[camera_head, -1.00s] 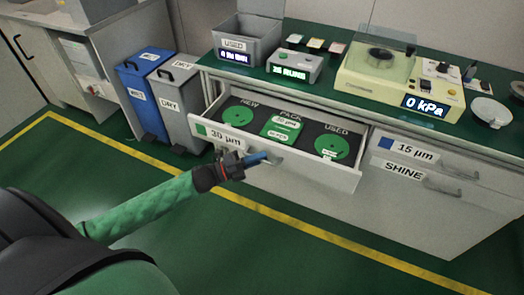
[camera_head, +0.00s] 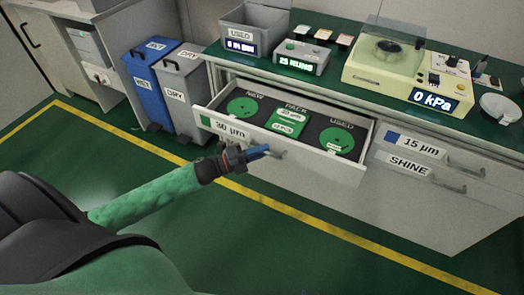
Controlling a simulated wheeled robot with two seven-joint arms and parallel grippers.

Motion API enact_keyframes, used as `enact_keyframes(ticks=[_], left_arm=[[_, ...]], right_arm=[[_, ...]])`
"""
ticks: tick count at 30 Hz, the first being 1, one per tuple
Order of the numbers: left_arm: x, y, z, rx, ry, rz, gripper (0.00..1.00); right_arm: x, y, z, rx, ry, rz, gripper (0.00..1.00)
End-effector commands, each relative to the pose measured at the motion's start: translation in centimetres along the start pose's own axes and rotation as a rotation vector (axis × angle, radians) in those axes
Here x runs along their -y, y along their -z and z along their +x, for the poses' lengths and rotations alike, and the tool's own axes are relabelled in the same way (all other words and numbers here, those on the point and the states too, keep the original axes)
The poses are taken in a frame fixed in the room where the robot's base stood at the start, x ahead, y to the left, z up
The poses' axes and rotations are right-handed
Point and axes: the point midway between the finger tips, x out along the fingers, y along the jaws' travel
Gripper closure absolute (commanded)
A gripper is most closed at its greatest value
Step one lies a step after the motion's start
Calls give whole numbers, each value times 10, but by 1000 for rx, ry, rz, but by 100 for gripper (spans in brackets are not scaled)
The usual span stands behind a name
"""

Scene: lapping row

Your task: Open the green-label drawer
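The green-label drawer (camera_head: 228,129), marked 30 µm, stands pulled out of the bench. Its inside shows a green disc under NEW, a green pack in the middle and a green disc under USED. My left gripper (camera_head: 260,152) is in front of the drawer front, at its bar handle (camera_head: 279,154). Its blue fingertips overlap the handle in the picture. I cannot tell whether they touch it or are closed around it. My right gripper is not in view.
To the right are the closed 15 µm drawer (camera_head: 418,146) and SHINE drawer (camera_head: 408,166). A blue bin (camera_head: 146,85) and a grey bin (camera_head: 182,95) stand left of the bench. The green floor (camera_head: 300,255) in front is clear.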

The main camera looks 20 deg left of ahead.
Motion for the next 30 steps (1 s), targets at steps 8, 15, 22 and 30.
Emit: enact_keyframes(ticks=[8,15,22,30], left_arm=[[-2,1,-33,1,-3,-1,80],[-1,0,-60,1,-3,0,80],[0,0,-72,1,-1,0,80],[0,0,-74,1,-1,0,80]], right_arm=[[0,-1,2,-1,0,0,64],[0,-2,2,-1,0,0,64],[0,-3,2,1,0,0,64],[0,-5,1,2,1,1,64]])
